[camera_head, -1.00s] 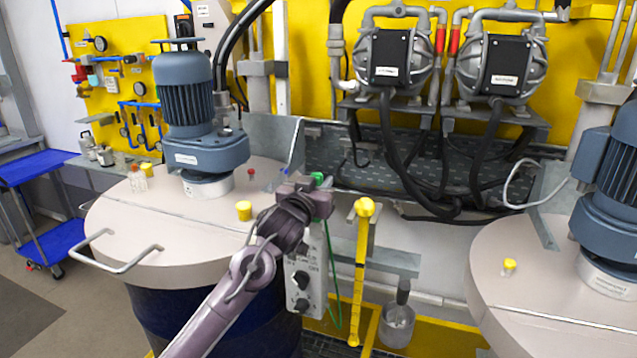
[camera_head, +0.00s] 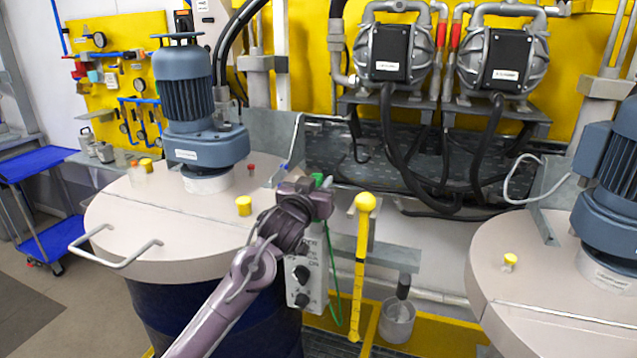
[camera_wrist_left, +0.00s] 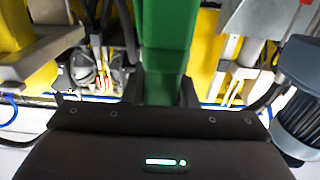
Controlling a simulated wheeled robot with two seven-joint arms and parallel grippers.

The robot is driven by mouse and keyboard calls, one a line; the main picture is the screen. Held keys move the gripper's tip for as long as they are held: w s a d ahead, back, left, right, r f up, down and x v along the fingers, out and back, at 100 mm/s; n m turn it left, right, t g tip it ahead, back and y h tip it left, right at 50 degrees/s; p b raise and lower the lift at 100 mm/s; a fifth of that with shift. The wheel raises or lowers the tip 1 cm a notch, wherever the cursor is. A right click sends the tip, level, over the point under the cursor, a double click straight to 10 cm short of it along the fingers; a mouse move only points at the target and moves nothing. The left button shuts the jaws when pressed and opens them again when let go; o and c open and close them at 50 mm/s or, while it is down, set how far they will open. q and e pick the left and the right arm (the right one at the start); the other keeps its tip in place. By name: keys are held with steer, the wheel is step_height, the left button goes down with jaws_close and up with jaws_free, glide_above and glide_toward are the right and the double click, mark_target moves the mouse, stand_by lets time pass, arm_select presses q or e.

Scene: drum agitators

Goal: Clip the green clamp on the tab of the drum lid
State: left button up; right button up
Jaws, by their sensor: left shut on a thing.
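My left gripper (camera_head: 322,196) is shut on the green clamp (camera_head: 318,180), and only small green parts show past the fingers. In the left wrist view the green clamp (camera_wrist_left: 167,50) stands large and upright between the fingers. A thin green cord (camera_head: 336,290) hangs below the gripper. In the head view, the gripper appears at the right edge of the left drum's beige lid (camera_head: 180,232). A grey upright metal plate (camera_head: 272,138) rises at that lid's back right; I cannot tell whether it is the tab. I see no clear contact between clamp and lid. My right gripper is out of view.
A blue-grey motor (camera_head: 190,105) stands on the left lid, with a yellow cap (camera_head: 244,206) nearby. A control box (camera_head: 307,275) and a yellow post (camera_head: 362,265) are close to the gripper. A second drum lid (camera_head: 530,265) is at right.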

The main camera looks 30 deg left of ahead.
arm_select(q)
steer(key=shift+f+b, duration=0.3)
steer(key=shift+f, duration=0.25)
steer(key=shift+f+b, duration=0.35)
steer(key=shift+f, duration=0.3)
steer(key=shift+f, duration=0.1)
steer(key=o, duration=1.1)
steer(key=shift+s, duration=0.1)
